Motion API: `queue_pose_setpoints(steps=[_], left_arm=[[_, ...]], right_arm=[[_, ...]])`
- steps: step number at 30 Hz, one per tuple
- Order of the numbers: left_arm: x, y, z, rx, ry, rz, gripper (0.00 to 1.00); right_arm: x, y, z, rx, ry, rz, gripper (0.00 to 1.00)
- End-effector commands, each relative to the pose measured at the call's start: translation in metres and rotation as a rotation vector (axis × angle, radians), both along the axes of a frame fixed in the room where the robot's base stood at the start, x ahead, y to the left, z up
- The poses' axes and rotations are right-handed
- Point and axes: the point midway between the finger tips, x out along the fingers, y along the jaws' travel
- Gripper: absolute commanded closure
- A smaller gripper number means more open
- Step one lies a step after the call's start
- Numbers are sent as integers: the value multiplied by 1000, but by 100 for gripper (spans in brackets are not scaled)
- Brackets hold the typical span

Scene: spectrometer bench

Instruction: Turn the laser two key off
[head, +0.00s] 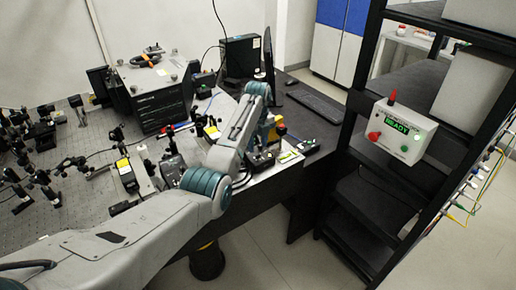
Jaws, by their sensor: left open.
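My left arm comes in from the lower left, and its forearm crosses the front right of the bench. My left gripper (264,155) is low over the bench's right end, close to small dark devices; its open fingers are small and partly hidden by my arm. Small black boxes with yellow labels stand on the bench, one (125,168) left of my arm and one (212,130) behind it. I cannot tell which device is laser two, and its key cannot be made out. My right gripper is not in view.
A black rack (345,165) stands at the right, bearing a white box (402,130) with a lit green READY display and red and green buttons. Optics crowd the perforated bench (60,215). A keyboard (316,105) and a dark instrument (160,108) are farther back.

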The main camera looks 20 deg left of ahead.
Motion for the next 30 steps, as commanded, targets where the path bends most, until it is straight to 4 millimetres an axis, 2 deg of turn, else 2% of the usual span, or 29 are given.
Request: queue_pose_setpoints(steps=[3,9,11,14,19,22,26,30], left_arm=[[-1,0,-19,0,4,1,58],[0,0,-40,0,1,1,58],[0,0,-43,1,-1,1,58],[0,0,-45,0,-1,1,58],[0,0,-45,0,-1,1,58],[0,0,-45,0,-1,1,76],[0,0,-44,0,-1,1,100],[0,0,-44,0,-1,3,100]], right_arm=[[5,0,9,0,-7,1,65],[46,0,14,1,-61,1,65],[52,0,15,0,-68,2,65],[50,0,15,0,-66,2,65],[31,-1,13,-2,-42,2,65],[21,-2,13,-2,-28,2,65],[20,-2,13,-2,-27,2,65],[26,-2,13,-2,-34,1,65]])
